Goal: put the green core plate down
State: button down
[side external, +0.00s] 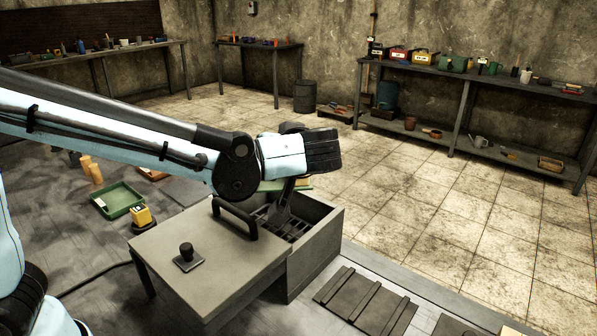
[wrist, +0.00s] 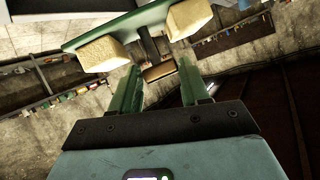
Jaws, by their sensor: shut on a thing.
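The green core plate (wrist: 140,27) spans the top of the wrist view, tilted, with two pale sand-coloured blocks (wrist: 103,54) on it. My gripper (wrist: 160,68) has its two greenish fingers apart, with a part of the plate between their tips. The exact contact is hard to make out. In the side view my wrist is over the grey open-topped box (side external: 318,238) with a dark grate (side external: 295,228) inside. A thin green and tan strip (side external: 301,184) shows behind my arm there. I cannot tell whether it is the plate. My fingertips are mostly hidden in that view.
A green tray (side external: 118,200) and a yellow block (side external: 140,214) lie to the left. Dark ribbed plates (side external: 365,302) lie in front. Shelves line the back wall.

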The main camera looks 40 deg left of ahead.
aim_at(277, 184)
jog(key=shift+w+a+f, duration=0.1)
jog(key=shift+f, duration=1.95)
jog(key=shift+f, duration=0.15)
jog(key=c, duration=0.5)
grip_release()
jog(key=shift+c, duration=0.2)
jog(key=v, duration=1.2)
